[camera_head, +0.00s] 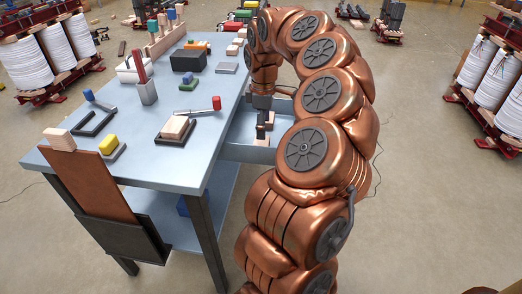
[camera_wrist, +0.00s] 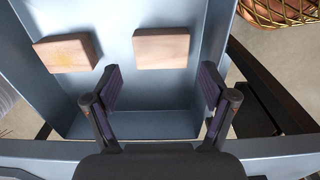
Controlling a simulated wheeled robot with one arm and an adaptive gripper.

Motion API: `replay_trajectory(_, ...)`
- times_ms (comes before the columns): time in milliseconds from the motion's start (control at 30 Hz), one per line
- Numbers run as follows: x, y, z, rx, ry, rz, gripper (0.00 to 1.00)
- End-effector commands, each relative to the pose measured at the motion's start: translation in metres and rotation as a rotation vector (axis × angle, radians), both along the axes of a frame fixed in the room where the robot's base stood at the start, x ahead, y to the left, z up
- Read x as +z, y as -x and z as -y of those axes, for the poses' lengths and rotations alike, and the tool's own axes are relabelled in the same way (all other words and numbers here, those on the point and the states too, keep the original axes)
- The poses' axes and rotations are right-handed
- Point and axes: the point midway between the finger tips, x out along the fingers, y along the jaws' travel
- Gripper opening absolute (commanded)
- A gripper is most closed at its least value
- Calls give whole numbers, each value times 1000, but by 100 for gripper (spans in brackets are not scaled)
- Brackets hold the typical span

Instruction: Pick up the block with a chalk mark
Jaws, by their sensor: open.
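Two pale wooden blocks lie apart in an open blue-grey drawer (camera_wrist: 150,125), seen in the wrist view. The left block (camera_wrist: 68,52) is slightly turned and has a faint yellowish patch on its top, which may be the chalk mark. The right block (camera_wrist: 161,48) looks plain. My gripper (camera_wrist: 162,80) is open and empty above the drawer, its fingers short of the right block in the picture, with the left block off to the left. In the head view my gripper (camera_head: 263,128) hangs over the drawer (camera_head: 233,153) beside the table, and my arm hides part of it.
The blue-grey table (camera_head: 140,165) left of the drawer carries a hammer (camera_head: 200,107), a black box (camera_head: 188,60), a grey holder (camera_head: 147,92) and several blocks. In the wrist view the drawer walls stand close around the blocks. Its floor between them is clear.

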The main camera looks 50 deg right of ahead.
Motion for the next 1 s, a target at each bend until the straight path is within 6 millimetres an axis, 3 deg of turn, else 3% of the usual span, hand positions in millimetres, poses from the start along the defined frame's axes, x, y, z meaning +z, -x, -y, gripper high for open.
replay_trajectory(267,-22,-1,-2,1,-1,0,83)
replay_trajectory(600,-64,-3,-5,0,-2,1,83)
replay_trajectory(867,-66,-4,-5,1,-1,2,83)
replay_trajectory(1000,-66,-4,-5,1,-1,2,70)
